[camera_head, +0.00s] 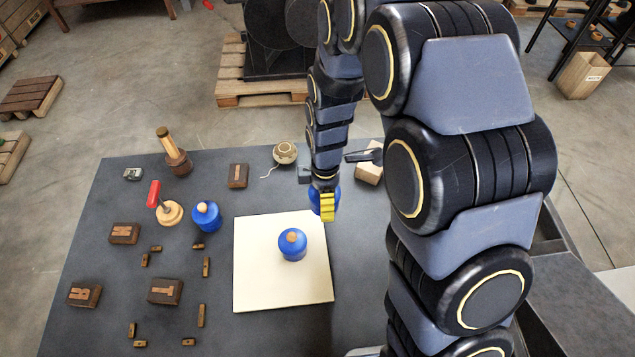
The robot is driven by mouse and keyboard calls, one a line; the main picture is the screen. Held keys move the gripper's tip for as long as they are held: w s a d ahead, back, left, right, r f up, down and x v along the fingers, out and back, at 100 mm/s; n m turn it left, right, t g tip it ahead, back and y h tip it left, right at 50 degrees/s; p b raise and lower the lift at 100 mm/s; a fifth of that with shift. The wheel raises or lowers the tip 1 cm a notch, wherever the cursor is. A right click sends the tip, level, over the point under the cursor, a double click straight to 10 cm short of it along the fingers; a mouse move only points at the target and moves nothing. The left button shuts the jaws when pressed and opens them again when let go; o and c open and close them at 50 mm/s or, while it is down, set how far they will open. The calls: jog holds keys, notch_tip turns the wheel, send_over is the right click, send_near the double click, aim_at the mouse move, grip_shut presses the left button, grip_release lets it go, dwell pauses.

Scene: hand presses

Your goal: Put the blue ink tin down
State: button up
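My gripper (328,206), with yellow fingers, is at the end of the arm, just beyond the upper right corner of the white board (255,284). It is shut on a blue ink tin (315,199), which shows on both sides of the yellow finger and is largely hidden. I cannot tell the tin's height above the table. A second blue tin with a tan knob (292,245) stands upright on the white board. A third blue tin with a tan knob (206,217) stands on the dark table, left of the board.
On the table (120,204) are a red-handled tool (155,195), a dark tool with a brass-coloured handle (176,158), a twine ball (285,153), letter blocks (165,291) and several small wooden pieces (201,316). The board's lower left is clear.

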jog(key=s+r, duration=0.1)
jog(key=s, duration=0.2)
send_over(267, 263)
notch_tip(267, 263, down, 8)
jog(key=shift+r, duration=0.25)
jog(key=shift+f, duration=1.85)
jog(key=o, duration=1.2)
jog(key=shift+f, duration=0.15)
